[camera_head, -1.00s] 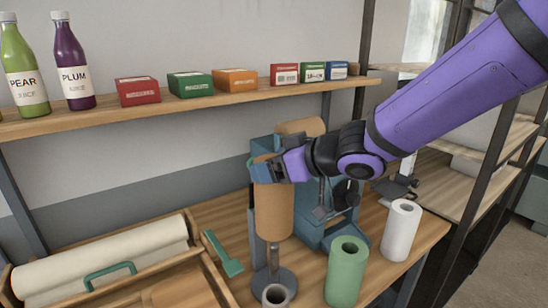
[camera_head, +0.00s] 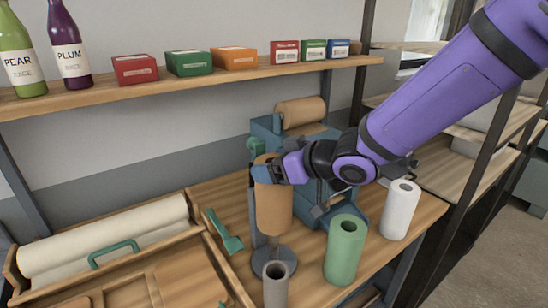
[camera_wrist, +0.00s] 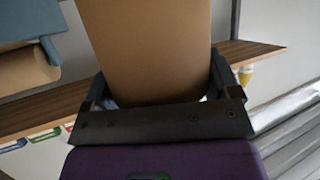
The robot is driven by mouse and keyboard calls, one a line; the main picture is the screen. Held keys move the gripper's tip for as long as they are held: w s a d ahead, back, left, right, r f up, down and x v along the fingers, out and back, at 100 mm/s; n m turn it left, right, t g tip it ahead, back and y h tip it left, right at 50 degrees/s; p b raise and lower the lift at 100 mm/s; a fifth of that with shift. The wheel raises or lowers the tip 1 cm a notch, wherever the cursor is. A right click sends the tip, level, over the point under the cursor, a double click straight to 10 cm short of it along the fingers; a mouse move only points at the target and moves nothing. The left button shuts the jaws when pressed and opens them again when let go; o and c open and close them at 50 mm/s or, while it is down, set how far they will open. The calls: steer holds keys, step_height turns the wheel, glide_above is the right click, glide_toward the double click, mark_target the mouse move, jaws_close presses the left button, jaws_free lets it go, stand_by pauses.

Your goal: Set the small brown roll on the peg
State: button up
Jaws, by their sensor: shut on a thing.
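The small brown roll (camera_head: 273,208) is upright in my gripper (camera_head: 267,172), which is shut on its upper part. In the wrist view the roll (camera_wrist: 150,50) sits between both fingers (camera_wrist: 158,90). The peg stand has a round grey base (camera_head: 288,262) directly below the roll. The roll's lower end is a little above this base and appears to be around the peg. The roll hides most of the peg, so I cannot see how it fits inside.
A grey roll (camera_head: 276,288), a green roll (camera_head: 344,252) and a white roll (camera_head: 400,212) stand close by. A blue dispenser (camera_head: 262,130) with another brown roll (camera_head: 302,111) is behind. A teal tool (camera_head: 226,234) and a wooden tray (camera_head: 205,262) lie left.

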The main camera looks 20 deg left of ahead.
steer(key=shift+f, duration=6.5)
steer(key=o, duration=1.4)
steer(key=shift+o, duration=0.2)
steer(key=v, duration=1)
steer(key=shift+d, duration=0.35)
steer(key=shift+s+r, duration=0.1)
steer(key=shift+r, duration=0.05)
